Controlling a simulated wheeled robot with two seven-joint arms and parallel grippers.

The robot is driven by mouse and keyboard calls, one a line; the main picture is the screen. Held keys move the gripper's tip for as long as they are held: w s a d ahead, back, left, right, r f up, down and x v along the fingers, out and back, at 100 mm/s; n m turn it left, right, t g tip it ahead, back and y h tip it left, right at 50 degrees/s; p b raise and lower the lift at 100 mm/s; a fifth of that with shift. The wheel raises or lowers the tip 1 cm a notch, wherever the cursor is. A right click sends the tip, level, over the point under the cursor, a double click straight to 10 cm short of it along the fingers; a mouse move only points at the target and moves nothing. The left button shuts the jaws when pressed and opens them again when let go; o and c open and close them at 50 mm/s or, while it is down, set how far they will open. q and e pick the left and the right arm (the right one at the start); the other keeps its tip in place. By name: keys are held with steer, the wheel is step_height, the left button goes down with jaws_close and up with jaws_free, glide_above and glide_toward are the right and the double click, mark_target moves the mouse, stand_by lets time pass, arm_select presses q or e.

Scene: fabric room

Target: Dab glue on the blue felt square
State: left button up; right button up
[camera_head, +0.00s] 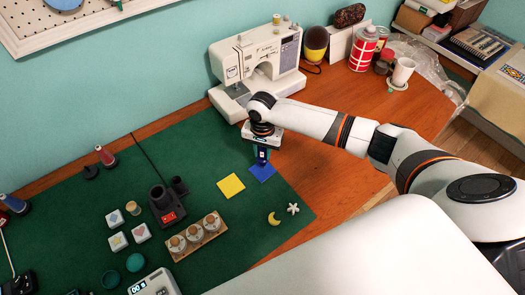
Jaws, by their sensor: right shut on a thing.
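The blue felt square (265,173) lies flat on the green mat, right of a yellow felt square (231,187). My right gripper (262,156) points down over the far edge of the blue square and covers part of it. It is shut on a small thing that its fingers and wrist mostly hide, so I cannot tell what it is. I cannot tell whether that thing touches the felt. No glue shows on the visible part of the blue square. My left gripper is not in view.
A sewing machine (256,66) stands behind my right gripper. Bare table lies right of the mat.

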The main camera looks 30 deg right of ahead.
steer(key=shift+f+b, duration=0.35)
steer(key=shift+f, duration=0.15)
steer(key=shift+f, duration=0.3)
stand_by(1.1)
step_height(320, 180, up, 6)
steer(key=p, duration=0.8)
steer(key=shift+r, duration=0.1)
